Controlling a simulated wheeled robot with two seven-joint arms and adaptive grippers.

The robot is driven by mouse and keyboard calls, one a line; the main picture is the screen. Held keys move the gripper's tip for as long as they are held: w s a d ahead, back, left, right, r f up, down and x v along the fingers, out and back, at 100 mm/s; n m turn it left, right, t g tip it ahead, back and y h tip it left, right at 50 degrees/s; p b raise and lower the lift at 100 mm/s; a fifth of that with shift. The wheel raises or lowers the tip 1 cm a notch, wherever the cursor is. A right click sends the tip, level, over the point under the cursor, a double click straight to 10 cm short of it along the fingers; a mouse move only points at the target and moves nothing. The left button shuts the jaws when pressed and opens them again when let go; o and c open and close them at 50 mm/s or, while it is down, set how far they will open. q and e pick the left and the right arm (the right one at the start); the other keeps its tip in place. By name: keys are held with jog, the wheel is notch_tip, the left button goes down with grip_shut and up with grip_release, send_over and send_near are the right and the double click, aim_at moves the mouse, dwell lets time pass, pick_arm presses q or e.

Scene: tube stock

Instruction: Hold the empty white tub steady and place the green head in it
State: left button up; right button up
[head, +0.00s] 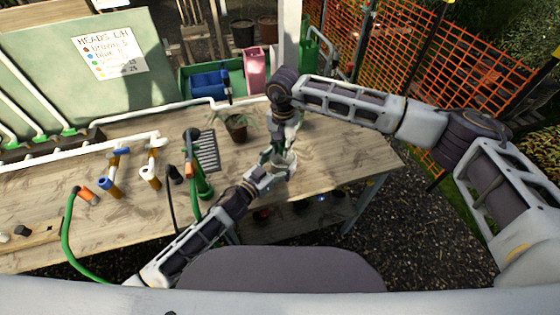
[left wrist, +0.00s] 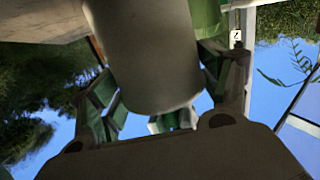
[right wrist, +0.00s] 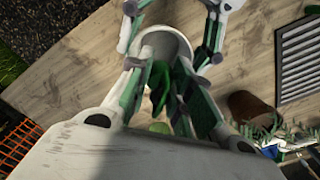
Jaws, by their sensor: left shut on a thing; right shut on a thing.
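The white tub (head: 291,161) is held just off the near edge of the bench top, in the middle of the head view. My left gripper (head: 275,171) is shut on it; the left wrist view shows the tub (left wrist: 150,55) as a grey cylinder between the fingers. My right gripper (head: 278,146) reaches down from above, close over the tub. In the right wrist view it is shut on the dark green head (right wrist: 158,82), which overlaps the tub's open mouth (right wrist: 165,36). I cannot tell whether the head is inside the rim or above it.
White pipes, a green hose (head: 68,235) and a green crate (head: 190,78) are farther left and back. The bench's right part (head: 350,150) is clear.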

jog(key=shift+f, duration=1.1)
jog(key=o, duration=0.8)
jog(key=shift+o, duration=0.2)
jog(key=shift+r, duration=0.1)
jog(key=shift+r, duration=5.9)
pick_arm(q)
jog(key=o, duration=1)
